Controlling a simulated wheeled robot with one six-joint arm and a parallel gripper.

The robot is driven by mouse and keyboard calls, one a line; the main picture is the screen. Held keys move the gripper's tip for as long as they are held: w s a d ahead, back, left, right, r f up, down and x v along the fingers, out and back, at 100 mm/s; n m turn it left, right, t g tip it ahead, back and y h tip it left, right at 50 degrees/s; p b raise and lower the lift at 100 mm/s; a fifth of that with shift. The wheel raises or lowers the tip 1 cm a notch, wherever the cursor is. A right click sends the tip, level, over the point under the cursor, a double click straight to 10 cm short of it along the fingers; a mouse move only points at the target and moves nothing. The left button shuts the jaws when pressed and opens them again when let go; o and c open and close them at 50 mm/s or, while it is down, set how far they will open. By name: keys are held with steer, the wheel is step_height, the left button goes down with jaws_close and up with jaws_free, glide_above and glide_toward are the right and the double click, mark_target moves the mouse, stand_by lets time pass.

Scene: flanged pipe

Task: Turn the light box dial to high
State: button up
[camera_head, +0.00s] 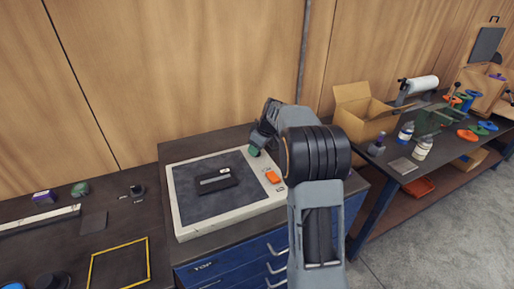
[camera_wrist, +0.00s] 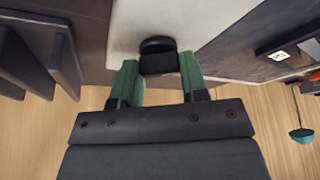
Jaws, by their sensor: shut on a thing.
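The light box (camera_head: 225,221) is a white, flat box with a dark panel on top, in the middle of the head view. Its black dial (camera_wrist: 157,44) sits on the white border, at the upper middle of the wrist view. My gripper (camera_wrist: 157,70) has green fingers, one on each side of the dial, and is shut on it. In the head view my gripper (camera_head: 255,149) is at the far right corner of the box, and the dial is hidden there. I cannot read the dial's setting.
An orange switch (camera_head: 273,177) is on the box's right border. A dark rectangular part (camera_head: 212,182) lies on the panel. The box stands on a blue drawer cabinet (camera_head: 235,262). A cardboard box (camera_head: 362,112) and bottles stand on the right-hand table. A wooden wall is close behind.

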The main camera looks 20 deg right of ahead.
steer(key=shift+a+f+m+t+h+b, duration=0.1)
steer(key=shift+m+t+h+b, duration=0.25)
steer(key=shift+m+b, duration=0.6)
steer(key=m+h, duration=0.1)
steer(key=m, duration=0.3)
steer(key=shift+h, duration=0.25)
steer(key=m+h, duration=0.1)
steer(key=m, duration=0.2)
steer(key=shift+a+m, duration=0.1)
steer(key=shift+m, duration=0.15)
steer(key=shift+m+h+b, duration=0.35)
steer(key=shift+m+h, duration=0.45)
steer(key=shift+m, duration=1.1)
steer(key=o, duration=0.9)
steer(key=v, duration=0.9)
steer(key=b+v, duration=0.1)
steer(key=v, duration=0.4)
steer(key=shift+w+a, duration=0.1)
steer(key=shift+w, duration=0.2)
